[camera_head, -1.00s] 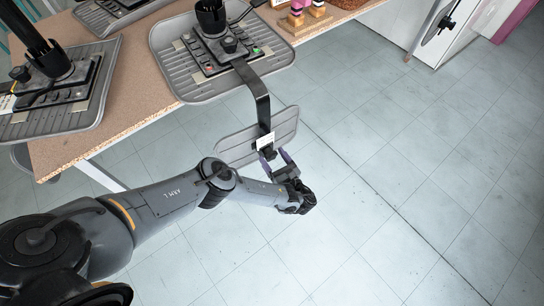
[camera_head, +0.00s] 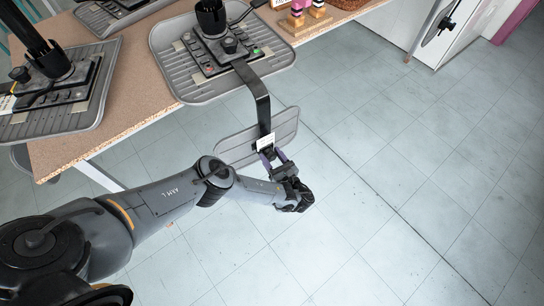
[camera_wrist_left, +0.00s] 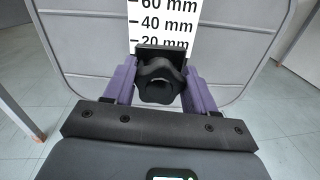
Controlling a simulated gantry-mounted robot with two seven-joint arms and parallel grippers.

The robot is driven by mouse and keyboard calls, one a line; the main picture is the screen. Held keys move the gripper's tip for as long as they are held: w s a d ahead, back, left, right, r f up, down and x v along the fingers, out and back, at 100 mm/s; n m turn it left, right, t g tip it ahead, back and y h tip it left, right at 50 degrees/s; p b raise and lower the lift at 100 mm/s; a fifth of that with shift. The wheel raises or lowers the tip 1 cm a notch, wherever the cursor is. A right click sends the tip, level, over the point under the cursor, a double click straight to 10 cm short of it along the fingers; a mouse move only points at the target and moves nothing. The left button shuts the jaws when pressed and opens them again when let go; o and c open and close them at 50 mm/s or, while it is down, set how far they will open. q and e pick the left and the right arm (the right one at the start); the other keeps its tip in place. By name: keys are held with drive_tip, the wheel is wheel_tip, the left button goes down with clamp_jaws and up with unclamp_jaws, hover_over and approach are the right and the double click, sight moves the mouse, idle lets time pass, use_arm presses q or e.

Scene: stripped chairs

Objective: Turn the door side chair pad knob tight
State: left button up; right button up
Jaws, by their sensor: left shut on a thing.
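The stripped chair nearest the door lies on the table with its seat plate (camera_head: 165,62) and a black bent bar (camera_head: 260,100) reaching over the table edge to a grey back pad (camera_head: 287,128). At the bar's lower end is a black lobed knob, clear in the left wrist view (camera_wrist_left: 160,82). My left gripper (camera_head: 272,159) has its purple fingers on either side of the knob and is shut on it. A white millimetre scale (camera_wrist_left: 163,22) stands just behind the knob; its 20, 40 and 60 marks show. My right gripper is not in view.
Another stripped chair (camera_head: 92,118) lies on the brown table (camera_head: 130,95) at the left. Pink-and-wood figures (camera_head: 297,22) stand at the table's back edge. A white door or cabinet (camera_head: 410,25) is at the upper right. The tiled floor (camera_head: 400,180) is clear at the right.

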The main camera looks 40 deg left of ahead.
use_arm(q)
drive_tip(key=shift+r, duration=0.1)
drive_tip(key=m+p, duration=0.1)
drive_tip(key=m, duration=0.4)
drive_tip(key=shift+w+m+p, duration=0.1)
drive_tip(key=shift+m+p, duration=0.25)
drive_tip(key=shift+m, duration=0.05)
drive_tip(key=m, duration=0.4)
drive_tip(key=shift+f+b, duration=0.2)
drive_tip(key=shift+b, duration=0.15)
drive_tip(key=m, duration=0.3)
drive_tip(key=shift+w+m+b, duration=0.1)
drive_tip(key=shift+m+b, duration=0.2)
drive_tip(key=shift+b, duration=0.1)
drive_tip(key=shift+m, duration=0.3)
